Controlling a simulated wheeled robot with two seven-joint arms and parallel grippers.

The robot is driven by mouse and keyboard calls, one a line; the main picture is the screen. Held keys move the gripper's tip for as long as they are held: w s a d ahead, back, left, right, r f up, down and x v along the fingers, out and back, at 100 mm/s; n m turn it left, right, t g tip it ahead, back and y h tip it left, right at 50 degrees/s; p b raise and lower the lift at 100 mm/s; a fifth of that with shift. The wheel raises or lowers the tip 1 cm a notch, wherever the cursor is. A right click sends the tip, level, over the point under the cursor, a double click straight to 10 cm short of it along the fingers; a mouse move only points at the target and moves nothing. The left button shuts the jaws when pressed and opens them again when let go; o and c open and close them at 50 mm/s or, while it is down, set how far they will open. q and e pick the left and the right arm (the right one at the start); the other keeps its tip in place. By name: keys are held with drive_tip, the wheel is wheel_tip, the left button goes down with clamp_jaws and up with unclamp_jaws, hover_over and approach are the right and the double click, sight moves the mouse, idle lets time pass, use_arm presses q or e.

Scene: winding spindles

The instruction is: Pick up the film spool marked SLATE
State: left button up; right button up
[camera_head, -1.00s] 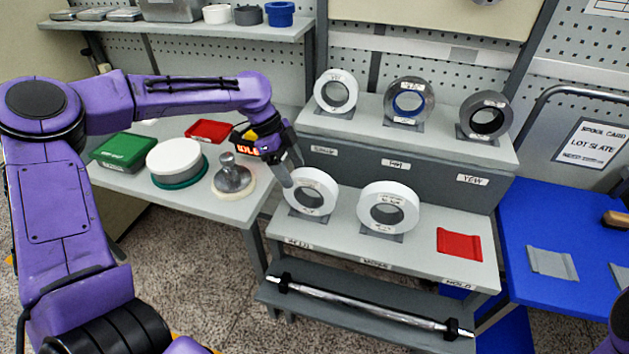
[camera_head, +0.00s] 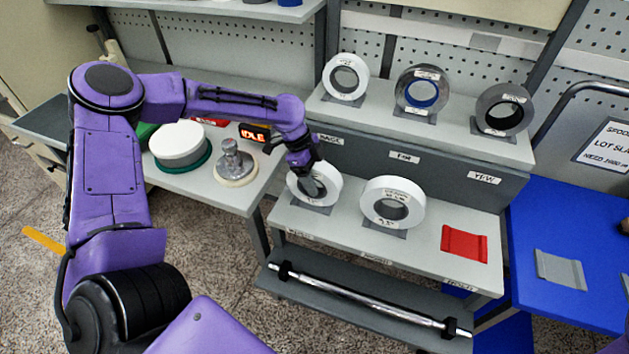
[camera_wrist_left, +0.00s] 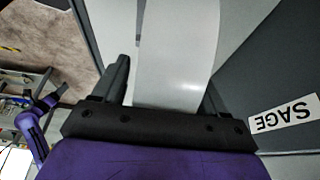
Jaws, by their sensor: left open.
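My left gripper (camera_head: 309,182) is open at the front-left white spool (camera_head: 334,186), which stands upright in a grey holder on the lower shelf. In the left wrist view the spool's pale rim (camera_wrist_left: 178,60) lies between the open fingers; I cannot tell if they touch it. A second white spool (camera_head: 370,203) stands to its right. On the upper shelf are a white spool (camera_head: 328,77), a grey spool with a blue core (camera_head: 404,94) and a dark grey spool (camera_head: 487,106). The spools' small labels are unreadable, so I cannot tell which says SLATE. My right gripper is not in view.
The upper step's front has a SAGE label (camera_wrist_left: 284,115). A red plate (camera_head: 464,243) lies right of the spools. A metal shaft (camera_head: 365,300) lies below. A lot card (camera_head: 608,145) stands at right. A side table holds a white disc (camera_head: 180,142) and a metal-knobbed weight (camera_head: 235,163).

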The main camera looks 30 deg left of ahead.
use_arm(q)
drive_tip(key=shift+r, duration=0.1)
clamp_jaws()
